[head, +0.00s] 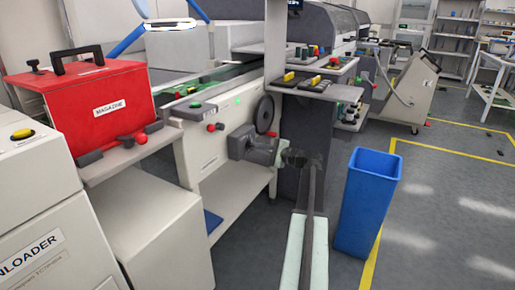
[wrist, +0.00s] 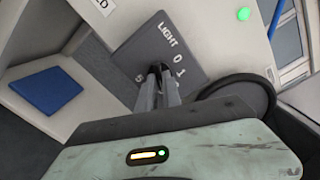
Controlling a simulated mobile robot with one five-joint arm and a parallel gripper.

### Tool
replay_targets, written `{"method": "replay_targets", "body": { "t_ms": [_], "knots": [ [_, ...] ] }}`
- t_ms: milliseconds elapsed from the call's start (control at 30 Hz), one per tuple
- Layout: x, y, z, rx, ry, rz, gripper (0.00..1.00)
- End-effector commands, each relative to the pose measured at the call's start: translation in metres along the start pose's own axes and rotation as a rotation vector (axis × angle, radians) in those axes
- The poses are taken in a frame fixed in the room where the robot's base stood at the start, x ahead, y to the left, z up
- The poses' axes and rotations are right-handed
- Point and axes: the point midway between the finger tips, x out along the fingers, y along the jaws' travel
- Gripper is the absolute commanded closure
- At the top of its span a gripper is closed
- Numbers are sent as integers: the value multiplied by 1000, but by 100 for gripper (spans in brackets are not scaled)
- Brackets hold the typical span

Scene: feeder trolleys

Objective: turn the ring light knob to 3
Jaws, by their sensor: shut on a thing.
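The ring light's grey dial plate (wrist: 183,42), marked LIGHT with 0, 1 and 5 legible, shows in the wrist view. My gripper (wrist: 160,70) reaches onto its middle, with its two fingers close together and shut on the ring light knob. The knob itself is hidden by the fingers, as are some of the numbers, so I cannot tell which number it points to. In the head view my gripper (head: 236,146) is at the front of the pale machine, below the dark handwheel, and hides the dial there.
The dark handwheel (head: 265,115) is close beside my gripper, at its right in the wrist view (wrist: 245,92). A green lamp (wrist: 243,14) is above it. A red magazine (head: 95,105) stands at left. A blue bin (head: 366,200) stands on the floor to the right.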

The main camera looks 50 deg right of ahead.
Motion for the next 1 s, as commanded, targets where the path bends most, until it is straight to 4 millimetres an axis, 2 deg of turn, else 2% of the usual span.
{"method": "replay_targets", "body": {
  "t_ms": [267, 733, 800, 833, 1000],
  "knots": [
    [0, 0, -1, 77, 2, -1, 100],
    [0, 0, -1, 89, 2, -1, 100],
    [0, 0, -1, 89, 2, -1, 77],
    [0, 0, -1, 89, 2, 0, 69],
    [0, 0, 0, 89, 1, 0, 69]
  ]
}}
